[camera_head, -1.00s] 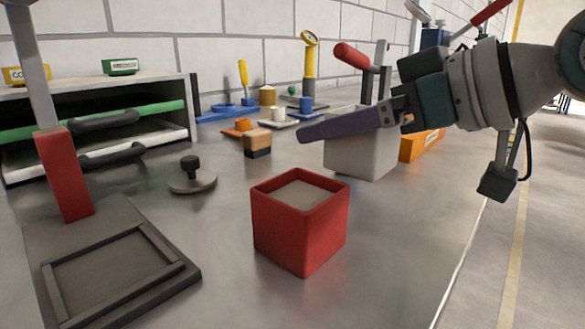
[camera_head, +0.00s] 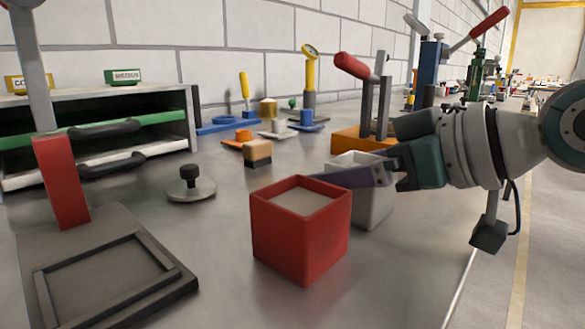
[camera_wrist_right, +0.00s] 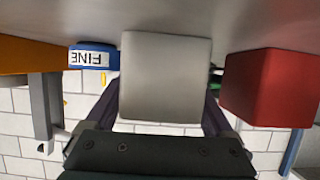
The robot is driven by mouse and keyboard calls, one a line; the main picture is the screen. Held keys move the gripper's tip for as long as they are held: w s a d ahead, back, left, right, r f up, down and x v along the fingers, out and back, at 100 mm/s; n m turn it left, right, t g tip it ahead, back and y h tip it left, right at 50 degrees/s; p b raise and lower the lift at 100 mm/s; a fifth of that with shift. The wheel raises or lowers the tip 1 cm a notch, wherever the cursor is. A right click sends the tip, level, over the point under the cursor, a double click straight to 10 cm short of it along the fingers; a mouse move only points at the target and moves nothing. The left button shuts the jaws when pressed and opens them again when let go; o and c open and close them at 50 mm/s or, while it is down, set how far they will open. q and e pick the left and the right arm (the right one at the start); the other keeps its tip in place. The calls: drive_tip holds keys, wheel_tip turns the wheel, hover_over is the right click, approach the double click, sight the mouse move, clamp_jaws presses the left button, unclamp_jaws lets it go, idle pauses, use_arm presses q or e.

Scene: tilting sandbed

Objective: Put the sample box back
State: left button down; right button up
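A pale grey box (camera_head: 372,200) stands just behind and right of a red open box (camera_head: 297,240) filled with grey material. My right gripper (camera_head: 350,178) reaches in from the right, its dark purple finger across the grey box's upper part. In the right wrist view the grey box (camera_wrist_right: 166,78) fills the gap between the two fingers, which lie against its sides; the red box (camera_wrist_right: 270,88) is apart on the right. Whether the grey box touches the bench is unclear. No label shows which one is the sample box. My left gripper is not in view.
A dark base with a square recessed frame (camera_head: 105,277) lies at the front left. A metal disc with a black knob (camera_head: 191,184) and a small tan block (camera_head: 257,153) are on the bench. An orange block (camera_head: 350,140) with a red-handled clamp (camera_head: 358,68) stands behind.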

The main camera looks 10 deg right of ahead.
drive_tip(key=shift+r, duration=0.15)
drive_tip(key=shift+s+d+r, duration=0.15)
drive_tip(key=shift+s, duration=0.05)
drive_tip(key=p+v, duration=0.1)
drive_tip(key=v, duration=0.9)
drive_tip(key=shift+s+d, duration=0.2)
drive_tip(key=shift+s+d+r, duration=0.15)
drive_tip(key=shift+s+r, duration=0.2)
drive_tip(key=s+r+m+g+h+p, duration=0.35)
drive_tip(key=s+p, duration=0.55)
drive_tip(key=p, duration=0.4)
drive_tip(key=s+r+m+g+h+p, duration=0.25)
drive_tip(key=s+g+h+p, duration=0.2)
drive_tip(key=s+p, duration=0.75)
wheel_tip(320, 180, up, 37)
drive_tip(key=w+p, duration=0.2)
drive_tip(key=p, duration=3.6)
drive_tip(key=shift+a+t, duration=0.25)
drive_tip(key=shift+t, duration=0.15)
